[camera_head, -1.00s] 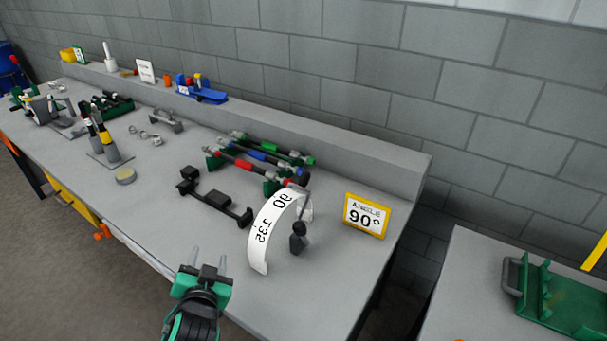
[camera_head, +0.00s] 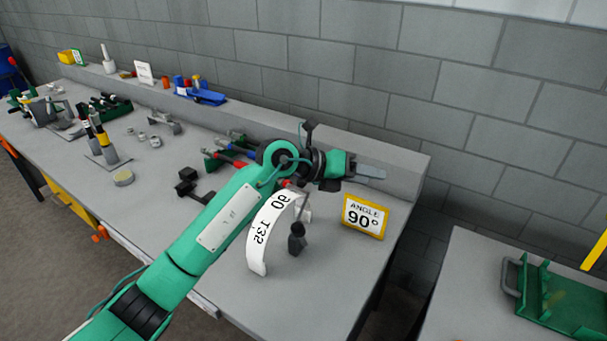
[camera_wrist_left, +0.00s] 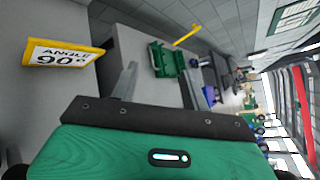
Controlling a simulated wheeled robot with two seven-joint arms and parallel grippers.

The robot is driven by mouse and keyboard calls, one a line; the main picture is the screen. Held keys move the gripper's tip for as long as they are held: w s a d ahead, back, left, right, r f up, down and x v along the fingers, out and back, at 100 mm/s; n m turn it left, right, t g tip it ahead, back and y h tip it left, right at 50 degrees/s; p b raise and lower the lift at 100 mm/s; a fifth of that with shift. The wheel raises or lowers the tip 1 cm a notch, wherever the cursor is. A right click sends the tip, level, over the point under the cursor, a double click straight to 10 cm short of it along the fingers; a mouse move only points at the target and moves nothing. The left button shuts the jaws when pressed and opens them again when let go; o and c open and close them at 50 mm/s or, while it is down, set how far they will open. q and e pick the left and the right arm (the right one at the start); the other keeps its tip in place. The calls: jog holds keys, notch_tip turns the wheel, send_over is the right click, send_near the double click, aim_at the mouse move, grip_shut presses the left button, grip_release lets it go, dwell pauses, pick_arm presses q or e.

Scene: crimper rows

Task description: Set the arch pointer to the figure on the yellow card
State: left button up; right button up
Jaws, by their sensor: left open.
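The white arch (camera_head: 266,232) stands on the bench's near part, with the figures 90 and 135 legible on its face. Its dark pointer (camera_head: 297,238) has a knob low at the arch's right side, and a thin arm rises from it; I cannot tell which figure it points to. My left gripper (camera_head: 379,174) is open and empty, above and behind the card, pointing right. My right gripper is out of view.
My left arm crosses the bench and hides part of the black bracket and coloured bars (camera_head: 230,148) behind the arch. A raised ledge (camera_head: 400,160) and block wall stand at the back. A green tray (camera_head: 565,300) is on a separate table at right.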

pick_arm(q)
jog(key=w+a+f+t+y, duration=0.1)
jog(key=w+a+y, duration=0.3)
jog(key=w+y, duration=0.1)
jog(key=t+y, duration=0.2)
jog(key=y, duration=0.5)
send_near(303, 182)
jog(key=shift+n, duration=0.4)
jog(key=x, duration=0.3)
jog(key=w+p+x, duration=0.1)
jog(key=x, duration=0.2)
jog(key=p+x, duration=0.1)
jog(key=x, duration=0.2)
jog(key=shift+w+d+r, duration=0.15)
jog(key=shift+w+r, duration=0.15)
jog(key=shift+r, duration=0.15)
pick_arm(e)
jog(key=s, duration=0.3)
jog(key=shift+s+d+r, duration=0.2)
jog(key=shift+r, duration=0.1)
pick_arm(q)
jog(key=c, duration=0.9)
grip_shut()
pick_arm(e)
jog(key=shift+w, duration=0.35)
